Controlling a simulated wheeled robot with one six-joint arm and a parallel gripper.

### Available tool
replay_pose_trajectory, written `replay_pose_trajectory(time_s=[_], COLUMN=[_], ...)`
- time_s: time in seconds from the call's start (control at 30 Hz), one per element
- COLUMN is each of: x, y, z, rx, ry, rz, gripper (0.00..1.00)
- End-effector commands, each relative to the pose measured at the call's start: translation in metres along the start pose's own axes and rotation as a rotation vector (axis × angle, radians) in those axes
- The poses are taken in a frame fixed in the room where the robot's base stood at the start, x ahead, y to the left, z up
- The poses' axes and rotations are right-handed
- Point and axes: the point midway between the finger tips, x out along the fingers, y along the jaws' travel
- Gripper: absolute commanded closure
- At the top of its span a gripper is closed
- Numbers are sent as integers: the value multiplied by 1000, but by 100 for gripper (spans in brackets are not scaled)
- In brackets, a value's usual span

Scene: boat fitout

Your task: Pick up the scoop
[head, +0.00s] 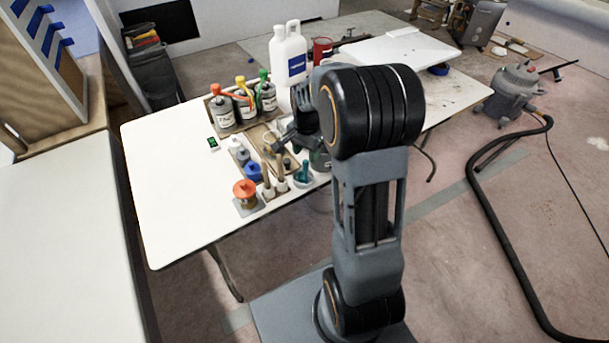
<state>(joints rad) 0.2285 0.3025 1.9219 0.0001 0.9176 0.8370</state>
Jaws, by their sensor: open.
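My gripper (281,144) is over the work table, above the wooden tray and the small items on its near side. It is seen small and from behind, with dark jaws that look empty. A small teal item (302,174) in a pale cup stands just below and right of the gripper; it may be the scoop, but I cannot tell its shape for sure. Upright handled tools (267,180) stand beside it to the left. My arm hides part of the table and whatever lies behind it.
A white jug (288,55) and a red can (322,49) stand farther back. An orange-lidded jar (245,192) and blue pots (252,171) are near.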

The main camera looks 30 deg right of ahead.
Motion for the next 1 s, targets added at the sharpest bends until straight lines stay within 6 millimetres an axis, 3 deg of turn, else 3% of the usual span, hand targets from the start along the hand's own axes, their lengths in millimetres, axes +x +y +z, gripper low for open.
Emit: replay_pose_trajectory(time_s=[0.27, 0.63, 1.0], x=[18, 62, 67], y=[0, 2, 1], z=[0, 3, 3], rx=[-1, -2, -2], ry=[0, -1, 0], rz=[0, 1, 0], gripper=[51, 51, 53])
